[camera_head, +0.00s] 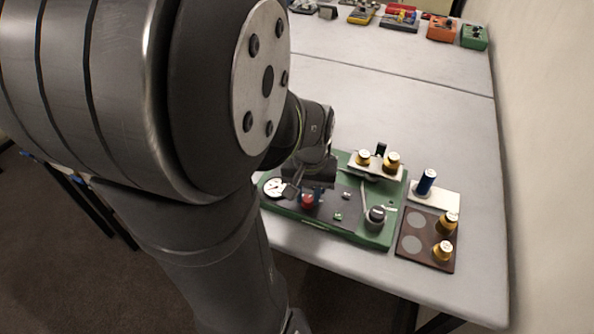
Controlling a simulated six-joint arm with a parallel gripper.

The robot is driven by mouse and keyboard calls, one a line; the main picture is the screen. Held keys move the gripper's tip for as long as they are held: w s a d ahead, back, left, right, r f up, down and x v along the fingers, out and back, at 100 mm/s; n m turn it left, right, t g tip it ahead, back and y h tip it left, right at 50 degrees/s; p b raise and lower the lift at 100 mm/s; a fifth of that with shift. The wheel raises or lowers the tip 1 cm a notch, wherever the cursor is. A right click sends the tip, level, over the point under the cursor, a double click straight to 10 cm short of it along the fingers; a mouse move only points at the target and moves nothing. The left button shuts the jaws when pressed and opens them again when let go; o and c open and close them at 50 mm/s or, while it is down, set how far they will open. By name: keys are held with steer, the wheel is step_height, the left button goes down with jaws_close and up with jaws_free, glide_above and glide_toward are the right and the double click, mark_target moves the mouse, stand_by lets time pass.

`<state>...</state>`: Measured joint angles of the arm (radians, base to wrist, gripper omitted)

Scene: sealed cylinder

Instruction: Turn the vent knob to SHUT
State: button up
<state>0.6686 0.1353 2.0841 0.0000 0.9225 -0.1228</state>
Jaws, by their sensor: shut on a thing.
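A green-edged panel (365,236) with a dark face lies on the table. A red knob (308,201) is on its front left part, beside a round white dial (274,188). My gripper (304,193) points down at the red knob, with its fingers at the knob, and is shut on it. The fingers and wrist hide part of the knob. Which knob is the vent knob, and any SHUT mark, are too small to read. A grey-and-black knob (376,215) stands at the panel's right, clear of my gripper.
To the right are a blue cylinder (426,182) on a white plate and a brown tray (410,254) with two yellow-topped cylinders. Several coloured devices (441,28) line the far table.

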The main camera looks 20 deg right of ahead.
mark_target(307, 198)
steer(key=n, duration=1.2)
steer(key=shift+n, duration=0.4)
stand_by(0.3)
steer(key=o, duration=1)
steer(key=shift+a, duration=0.1)
step_height(307, 198, up, 18)
steer(key=shift+f, duration=0.25)
steer(key=shift+f, duration=0.1)
